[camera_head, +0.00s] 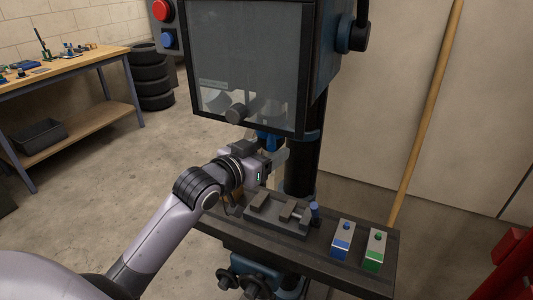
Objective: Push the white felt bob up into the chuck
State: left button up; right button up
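The drill press head (250,65) stands in the centre behind a clear guard. A blue part (268,138) shows just below the guard, where the chuck would sit; I cannot make out the chuck itself clearly. My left gripper (277,156) is raised at this spot, under the guard's lower edge and above the vise. Its fingers point away from me and are largely hidden by the wrist, so whether they are open or shut does not show. I cannot pick out the white felt bob; it may be hidden by the gripper. My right gripper is out of view.
Below the gripper, a grey vise (281,213) sits on the dark press table (300,248). The dark column (303,170) rises behind. A workbench (70,72) and tyres (152,80) are far left.

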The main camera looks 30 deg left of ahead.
pick_arm(q)
jog(key=shift+f, duration=0.25)
jog(key=shift+s, duration=0.65)
jog(key=shift+s+a+r+b, duration=0.15)
jog(key=shift+s+r, duration=0.1)
jog(key=shift+s, duration=0.7)
jog(key=shift+s+a+r+b, duration=0.15)
jog(key=shift+s+r+b, duration=0.05)
jog(key=shift+s, duration=0.75)
jog(key=shift+s+a+r+b, duration=0.15)
jog(key=shift+s+r, duration=0.1)
jog(key=shift+s, duration=0.7)
jog(key=s+d+f+g, duration=0.2)
jog(key=s+f+g, duration=0.15)
jog(key=f, duration=1.25)
jog(key=s+d+f+g, duration=0.1)
jog(key=s+d+f, duration=0.2)
jog(key=s+f, duration=0.4)
jog(key=s+d+f+g, duration=0.1)
jog(key=s+d+f, duration=0.2)
jog(key=s+f, duration=0.4)
notch_tip(320, 180, down, 2)
jog(key=shift+f+m, duration=0.1)
jog(key=shift+m, duration=0.3)
jog(key=shift+w, duration=0.1)
